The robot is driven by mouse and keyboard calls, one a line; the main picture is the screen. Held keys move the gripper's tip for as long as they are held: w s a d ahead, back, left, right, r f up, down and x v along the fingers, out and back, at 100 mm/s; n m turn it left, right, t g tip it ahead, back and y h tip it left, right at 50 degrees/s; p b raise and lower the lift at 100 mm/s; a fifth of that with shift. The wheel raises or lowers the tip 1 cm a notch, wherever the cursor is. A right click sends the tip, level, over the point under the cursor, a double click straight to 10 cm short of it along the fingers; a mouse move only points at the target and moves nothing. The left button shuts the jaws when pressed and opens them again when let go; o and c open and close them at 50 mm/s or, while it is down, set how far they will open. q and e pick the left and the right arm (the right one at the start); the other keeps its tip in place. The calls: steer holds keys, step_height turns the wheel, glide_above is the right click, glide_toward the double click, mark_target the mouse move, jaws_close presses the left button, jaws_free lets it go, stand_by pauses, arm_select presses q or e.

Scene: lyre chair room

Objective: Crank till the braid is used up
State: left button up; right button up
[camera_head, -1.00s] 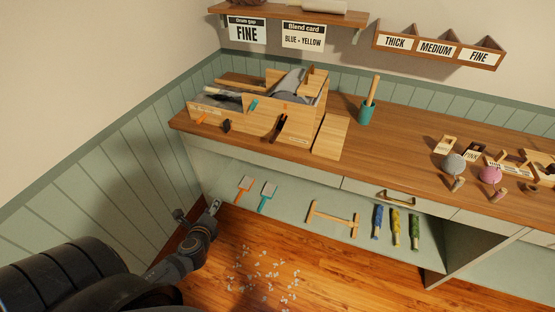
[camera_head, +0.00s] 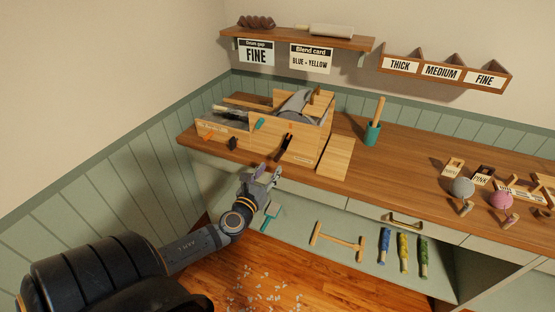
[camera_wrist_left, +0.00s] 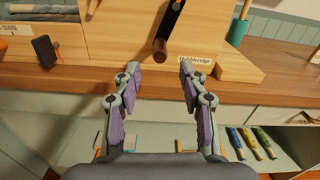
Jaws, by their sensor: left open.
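The wooden machine (camera_head: 262,138) stands at the left end of the counter, with grey material (camera_head: 296,104) on top. Its dark crank (camera_head: 284,147) hangs at the front; in the left wrist view the crank's round brown knob (camera_wrist_left: 161,50) shows ahead, centred between my fingers. My left gripper (camera_head: 264,175) is open and empty, in front of the counter edge and below the crank, apart from it. Its spread fingers show in the left wrist view (camera_wrist_left: 160,72). I cannot tell which material is the braid. My right gripper is out of view.
Blue, yellow and green rolls (camera_head: 404,250) and a wooden frame (camera_head: 338,243) lie on the lower shelf. Grey and pink balls (camera_head: 500,200) sit at the right. White scraps (camera_head: 262,290) litter the floor.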

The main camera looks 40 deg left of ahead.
mark_target(275, 161)
arm_select(q)
steer(key=shift+x, duration=3.9)
steer(key=shift+w, duration=0.1)
jaws_close()
